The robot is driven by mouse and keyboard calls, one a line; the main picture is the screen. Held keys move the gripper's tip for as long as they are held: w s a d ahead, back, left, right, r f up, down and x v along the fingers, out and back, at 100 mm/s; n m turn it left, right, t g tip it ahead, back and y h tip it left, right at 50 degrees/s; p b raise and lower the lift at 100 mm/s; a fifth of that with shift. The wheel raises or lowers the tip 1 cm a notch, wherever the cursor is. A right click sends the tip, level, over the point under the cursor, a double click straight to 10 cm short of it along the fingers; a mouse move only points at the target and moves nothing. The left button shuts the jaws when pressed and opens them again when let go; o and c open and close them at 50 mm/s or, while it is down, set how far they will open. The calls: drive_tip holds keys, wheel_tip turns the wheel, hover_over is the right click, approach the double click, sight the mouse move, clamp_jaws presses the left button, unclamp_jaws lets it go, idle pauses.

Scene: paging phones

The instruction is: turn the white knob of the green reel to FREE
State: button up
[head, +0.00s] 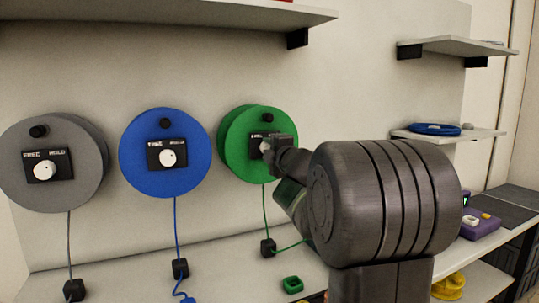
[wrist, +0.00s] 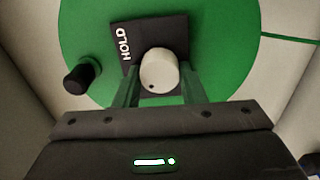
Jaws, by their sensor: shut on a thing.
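The green reel (head: 236,152) hangs on the wall, right of the blue one. Its black label plate carries the white knob (wrist: 159,70). In the wrist view my gripper (wrist: 162,82) has one green finger on each side of the knob and is shut on it. A small dark dot shows on the knob's near edge. The word HOLD (wrist: 125,44) reads on the plate's left in the wrist view; the word FREE cannot be read there. In the head view my gripper (head: 270,150) and wrist hide much of the plate and knob.
A black peg (wrist: 79,78) stands out from the green reel beside the plate. The blue reel (head: 190,182) and grey reel (head: 80,190) hang to the left. Cords run down to the counter, where a green object (head: 292,284) lies. Shelves (head: 455,43) jut out at right.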

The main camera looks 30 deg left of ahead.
drive_tip(key=shift+n, duration=0.3)
drive_tip(key=o, duration=1)
drive_tip(key=p+v, duration=0.1)
drive_tip(key=v, duration=1.2)
drive_tip(key=shift+s+d, duration=0.25)
drive_tip(key=shift+s, duration=0.05)
drive_tip(key=b+x, duration=0.1)
drive_tip(key=x, duration=1.2)
drive_tip(key=shift+w+a, duration=0.3)
